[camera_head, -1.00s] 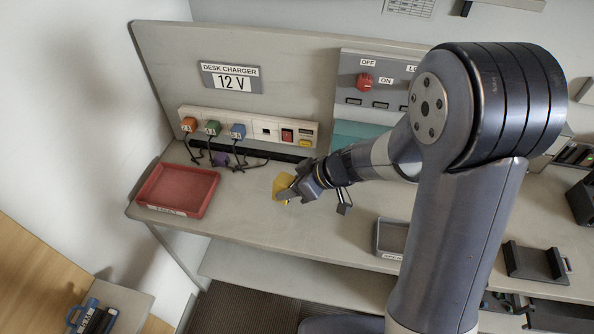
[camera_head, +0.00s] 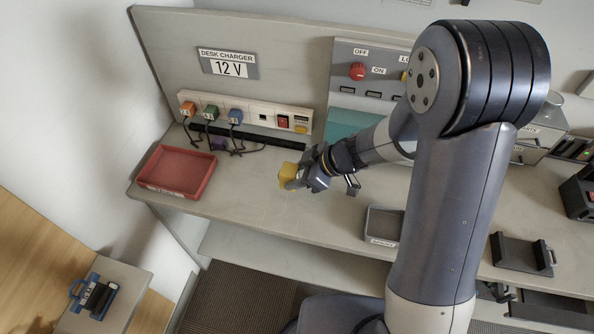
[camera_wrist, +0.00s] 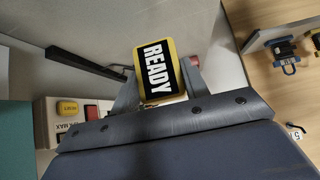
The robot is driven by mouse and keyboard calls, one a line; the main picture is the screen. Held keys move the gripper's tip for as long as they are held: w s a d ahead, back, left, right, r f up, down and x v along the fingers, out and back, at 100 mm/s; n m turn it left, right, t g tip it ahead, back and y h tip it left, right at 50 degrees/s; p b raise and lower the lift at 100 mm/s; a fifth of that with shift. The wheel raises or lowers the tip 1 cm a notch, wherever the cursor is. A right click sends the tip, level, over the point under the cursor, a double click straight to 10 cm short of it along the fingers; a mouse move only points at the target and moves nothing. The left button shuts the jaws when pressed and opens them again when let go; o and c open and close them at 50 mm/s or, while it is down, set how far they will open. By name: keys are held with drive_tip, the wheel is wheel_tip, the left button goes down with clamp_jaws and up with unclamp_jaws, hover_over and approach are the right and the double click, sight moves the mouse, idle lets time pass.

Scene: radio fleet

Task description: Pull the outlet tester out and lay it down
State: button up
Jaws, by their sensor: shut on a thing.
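The outlet tester (camera_head: 288,175) is a small yellow block with a dark face. My gripper (camera_head: 297,178) is shut on it over the front part of the bench, clear of the power strip (camera_head: 250,111). In the wrist view the tester (camera_wrist: 157,72) sits between the fingertips, with its black READY label facing the camera. Its prongs are hidden. I cannot tell how high it is above the bench top (camera_head: 255,205).
A red tray (camera_head: 176,172) lies to the left and a grey tray (camera_head: 383,224) to the right. Orange, green and blue plugs (camera_head: 236,116) with cables fill the strip's left end; a red switch (camera_head: 283,121) is farther right. Bare bench lies between the trays.

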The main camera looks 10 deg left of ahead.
drive_tip(key=shift+f+b, duration=1.35)
drive_tip(key=shift+f, duration=1.95)
drive_tip(key=o, duration=1.3)
drive_tip(key=shift+o, duration=0.2)
drive_tip(key=w+p+v, duration=0.1)
drive_tip(key=p+v, duration=0.1)
drive_tip(key=v, duration=0.8)
drive_tip(key=shift+s+d+r, duration=0.3)
drive_tip(key=shift+s, duration=0.25)
drive_tip(key=b+x, duration=0.2)
drive_tip(key=x, duration=0.9)
wheel_tip(320, 180, up, 3)
drive_tip(key=shift+f+p, duration=0.1)
drive_tip(key=shift+p, duration=0.7)
drive_tip(key=shift+r, duration=0.65)
